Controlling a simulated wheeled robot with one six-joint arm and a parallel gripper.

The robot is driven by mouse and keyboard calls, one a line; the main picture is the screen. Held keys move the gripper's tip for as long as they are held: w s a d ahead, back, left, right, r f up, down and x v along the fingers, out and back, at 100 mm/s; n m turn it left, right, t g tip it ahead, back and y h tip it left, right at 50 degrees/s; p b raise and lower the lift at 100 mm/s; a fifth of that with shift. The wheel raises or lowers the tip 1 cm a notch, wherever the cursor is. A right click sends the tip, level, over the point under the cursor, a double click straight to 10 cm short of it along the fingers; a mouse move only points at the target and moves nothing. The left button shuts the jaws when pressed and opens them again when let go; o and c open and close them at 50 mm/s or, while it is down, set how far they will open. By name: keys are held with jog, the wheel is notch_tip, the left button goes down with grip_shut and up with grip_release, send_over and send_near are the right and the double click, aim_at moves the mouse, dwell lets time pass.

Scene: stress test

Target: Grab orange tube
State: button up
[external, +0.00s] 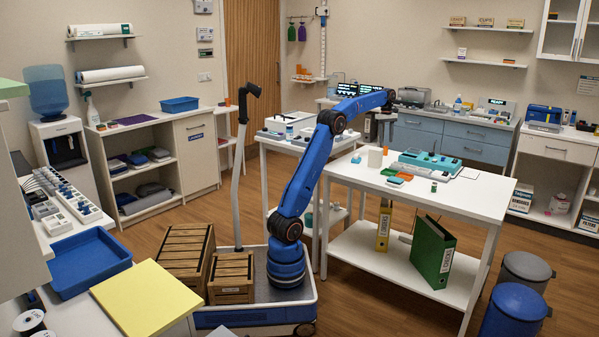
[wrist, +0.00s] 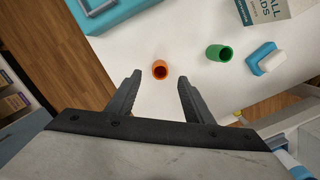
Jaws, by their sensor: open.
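The orange tube (wrist: 159,70) stands on a white tabletop (wrist: 200,95) in the wrist view, its dark open end facing the camera. My gripper (wrist: 159,82) is open and empty. Its two dark fingers lie to the left and right of the tube in the picture, with the tube just past the fingertips. The tube looks apart from both fingers; its distance below them is hard to judge.
A green tube (wrist: 220,53) stands right of the orange one. Beyond it are a blue and white block (wrist: 265,58) and a printed box (wrist: 262,10). A teal object (wrist: 118,12) lies at upper left. Bare tabletop surrounds the orange tube; the table edge is at left.

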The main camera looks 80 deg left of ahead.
aim_at(386, 155)
jog(key=f, duration=0.6)
jog(key=shift+d+f, duration=0.2)
jog(key=shift+d, duration=0.2)
jog(key=shift+w, duration=0.1)
jog(key=c, duration=1.1)
jog(key=shift+r, duration=0.1)
